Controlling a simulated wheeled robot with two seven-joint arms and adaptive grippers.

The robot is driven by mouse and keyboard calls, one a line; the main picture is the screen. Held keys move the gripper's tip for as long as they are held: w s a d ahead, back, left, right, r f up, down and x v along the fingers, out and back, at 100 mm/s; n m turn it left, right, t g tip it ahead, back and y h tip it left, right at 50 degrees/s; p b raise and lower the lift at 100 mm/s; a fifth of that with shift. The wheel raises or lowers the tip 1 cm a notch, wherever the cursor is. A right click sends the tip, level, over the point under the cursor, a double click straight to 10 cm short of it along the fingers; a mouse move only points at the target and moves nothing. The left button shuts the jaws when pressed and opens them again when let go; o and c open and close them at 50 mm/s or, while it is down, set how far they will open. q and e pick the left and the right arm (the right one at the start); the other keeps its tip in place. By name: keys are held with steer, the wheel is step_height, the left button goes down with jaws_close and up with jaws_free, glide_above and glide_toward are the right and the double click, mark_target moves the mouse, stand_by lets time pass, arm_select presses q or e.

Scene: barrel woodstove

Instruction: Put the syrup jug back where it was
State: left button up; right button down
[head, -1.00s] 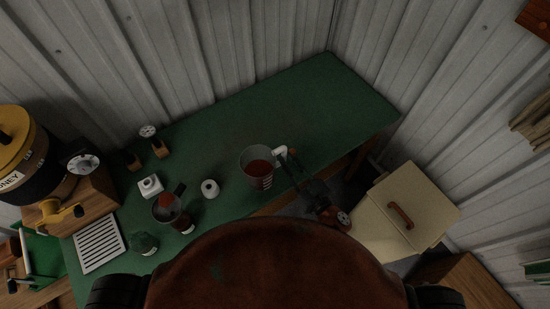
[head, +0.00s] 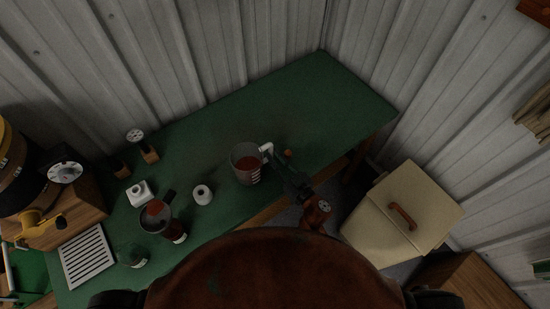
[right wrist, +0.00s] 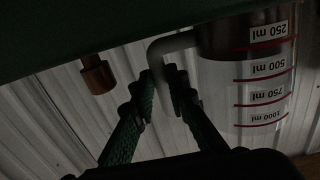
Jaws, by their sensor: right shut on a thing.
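The syrup jug (head: 243,172) is a clear measuring jug with red marks, dark red syrup low inside and a pale handle. It appears upright over the green table (head: 320,95), near its middle front. My right gripper (head: 274,163) is shut on the jug's handle from the right. In the right wrist view the fingers (right wrist: 163,92) close around the handle beside the jug (right wrist: 250,88). That view is upside down, and the jug's base is cut off by its top edge, so I cannot tell if it touches the table. My left gripper is not in view.
A small orange-brown item (head: 287,152) stands right of the handle. Left of the jug are a white round item (head: 202,194), a dark-handled pot (head: 156,217) and a white jar (head: 139,193). The table's far right is clear.

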stand_by(0.3)
steer(key=shift+f, duration=0.1)
steer(key=c, duration=1.9)
jaws_free()
steer(key=shift+f, duration=0.1)
steer(key=shift+r, duration=0.2)
steer(key=v, duration=1.2)
steer(key=shift+p, duration=0.4)
steer(key=shift+d, duration=0.1)
